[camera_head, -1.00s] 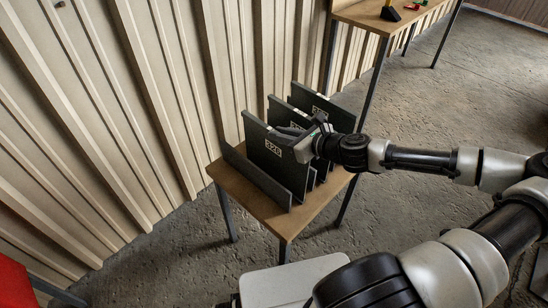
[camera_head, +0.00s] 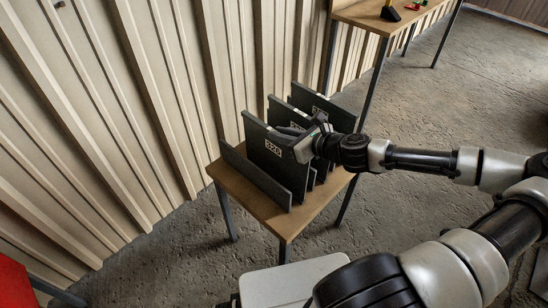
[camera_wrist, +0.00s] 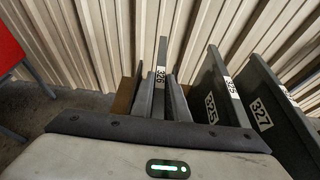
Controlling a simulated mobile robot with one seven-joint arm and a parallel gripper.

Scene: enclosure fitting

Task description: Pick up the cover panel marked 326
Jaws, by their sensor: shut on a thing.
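The cover panel marked 326 (camera_wrist: 160,77) stands upright and edge-on between the two fingers of my gripper (camera_wrist: 161,103) in the wrist view. In the head view, the nearest tall dark panel (camera_head: 262,135) carries a white label on its face, too small to read surely. My gripper (camera_head: 305,142) is at the right edge of that panel and shut on it. The panel's lower edge is hidden behind a low dark wall, so I cannot tell whether it touches the table.
Panels marked 325 (camera_wrist: 218,88) and 327 (camera_wrist: 272,105) stand close to the right in the wrist view. A low dark wall (camera_head: 256,178) stands in front on the small wooden table (camera_head: 270,222). The ribbed wall (camera_head: 110,110) is close behind. Another table (camera_head: 372,18) stands farther off.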

